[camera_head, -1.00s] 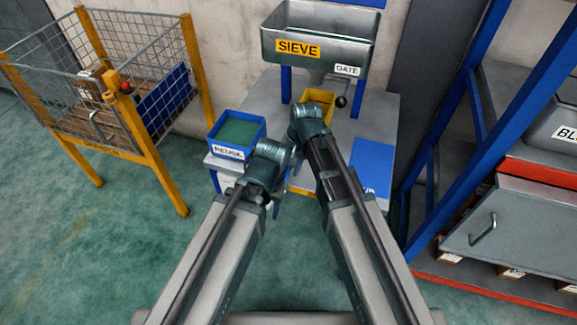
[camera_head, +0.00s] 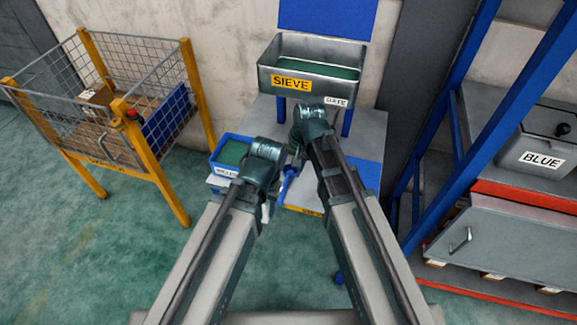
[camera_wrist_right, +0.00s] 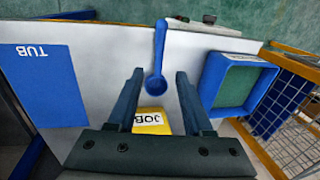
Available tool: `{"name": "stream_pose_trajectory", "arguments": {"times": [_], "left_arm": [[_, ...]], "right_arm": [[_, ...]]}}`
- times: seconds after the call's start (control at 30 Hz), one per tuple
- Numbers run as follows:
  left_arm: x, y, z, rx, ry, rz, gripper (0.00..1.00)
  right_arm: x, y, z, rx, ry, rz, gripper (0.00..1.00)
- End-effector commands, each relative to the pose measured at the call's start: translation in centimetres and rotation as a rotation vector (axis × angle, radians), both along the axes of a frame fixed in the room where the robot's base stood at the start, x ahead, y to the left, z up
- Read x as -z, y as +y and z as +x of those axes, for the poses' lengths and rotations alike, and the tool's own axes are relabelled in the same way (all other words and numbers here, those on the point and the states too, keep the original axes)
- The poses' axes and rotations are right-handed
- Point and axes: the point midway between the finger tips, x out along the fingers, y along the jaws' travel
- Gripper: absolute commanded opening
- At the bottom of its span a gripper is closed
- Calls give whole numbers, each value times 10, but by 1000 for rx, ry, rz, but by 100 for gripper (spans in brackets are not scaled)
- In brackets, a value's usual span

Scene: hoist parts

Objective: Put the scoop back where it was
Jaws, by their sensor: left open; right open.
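A blue scoop (camera_wrist_right: 158,60) shows in the right wrist view, its bowl between the fingers of my right gripper (camera_wrist_right: 159,77) and its handle pointing towards the table's edge. The fingers stand apart on either side; I cannot tell the height gap. In the head view a blue piece (camera_head: 287,181), seemingly the scoop, shows between my two wrists. My right gripper's fingers are hidden there by its wrist. My left gripper (camera_head: 268,209) is open, low beside the table's front edge, left of the blue piece.
A blue reuse bin (camera_head: 227,169) with green contents stands left on the table (camera_wrist_right: 105,60). A yellow tray labelled JOB (camera_wrist_right: 150,122) lies near my right fingers. A blue TUB area (camera_wrist_right: 45,85) is clear. The sieve (camera_head: 345,89) stands behind; a mesh cage (camera_head: 158,172) is left.

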Motion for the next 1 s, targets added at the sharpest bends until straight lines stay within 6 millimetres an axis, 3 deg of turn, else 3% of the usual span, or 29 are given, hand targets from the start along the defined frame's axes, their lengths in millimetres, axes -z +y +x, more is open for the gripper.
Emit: {"name": "stream_pose_trajectory", "arguments": {"times": [0.03,0.2,0.27,0.5,0.6,1.0], "left_arm": [[-7,0,0,0,0,0,50],[-8,0,0,0,0,0,50],[-8,0,0,0,0,0,50],[-8,0,0,0,0,0,50],[-8,0,0,0,0,0,50],[-14,0,0,0,0,0,50]], "right_arm": [[-7,-1,-1,0,0,0,51],[-8,-2,-1,-1,0,-1,51],[-7,-3,-11,-31,1,-16,51],[-3,-28,-114,-461,42,-229,51],[-4,-37,-135,-580,62,-285,51],[-10,-40,-138,-624,70,-306,51]]}}
